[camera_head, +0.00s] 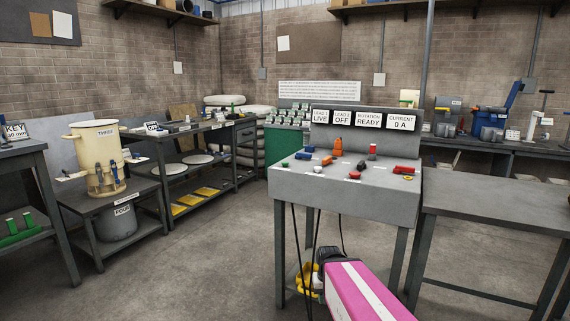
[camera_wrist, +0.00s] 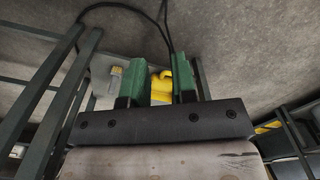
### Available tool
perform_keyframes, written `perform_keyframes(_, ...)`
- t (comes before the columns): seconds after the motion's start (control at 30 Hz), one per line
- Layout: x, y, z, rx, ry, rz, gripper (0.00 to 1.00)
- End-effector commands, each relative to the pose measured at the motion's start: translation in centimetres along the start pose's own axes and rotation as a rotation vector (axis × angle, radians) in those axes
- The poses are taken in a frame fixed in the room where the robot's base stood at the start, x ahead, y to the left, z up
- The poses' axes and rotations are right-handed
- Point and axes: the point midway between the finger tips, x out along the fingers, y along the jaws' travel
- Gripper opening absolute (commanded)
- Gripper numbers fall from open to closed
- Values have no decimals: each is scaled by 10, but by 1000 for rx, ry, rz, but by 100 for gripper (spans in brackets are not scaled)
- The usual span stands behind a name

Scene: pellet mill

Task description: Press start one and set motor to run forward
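The grey control desk (camera_head: 345,192) stands right of centre in the head view. Display plates read LIVE, OFF, READY and 0 A (camera_head: 403,123). My gripper, with two green fingers apart in the wrist view (camera_wrist: 157,75), is open and empty, low in front of the desk.
A yellow object (camera_head: 303,278) lies under the desk, and cables hang there. A bare grey table (camera_head: 500,205) stands close on the right. Shelves with a cream bucket (camera_head: 95,150) and benches line the left. The floor between is clear.

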Motion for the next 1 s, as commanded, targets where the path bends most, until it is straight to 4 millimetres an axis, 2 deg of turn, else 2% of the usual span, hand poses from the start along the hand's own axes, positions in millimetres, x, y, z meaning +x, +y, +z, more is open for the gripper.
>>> perform_keyframes(0.03,0,0,0,0,0,0,9)
perform_keyframes(0.07,0,0,0,0,0,0,0)
perform_keyframes(1.0,0,0,0,0,0,0,0)
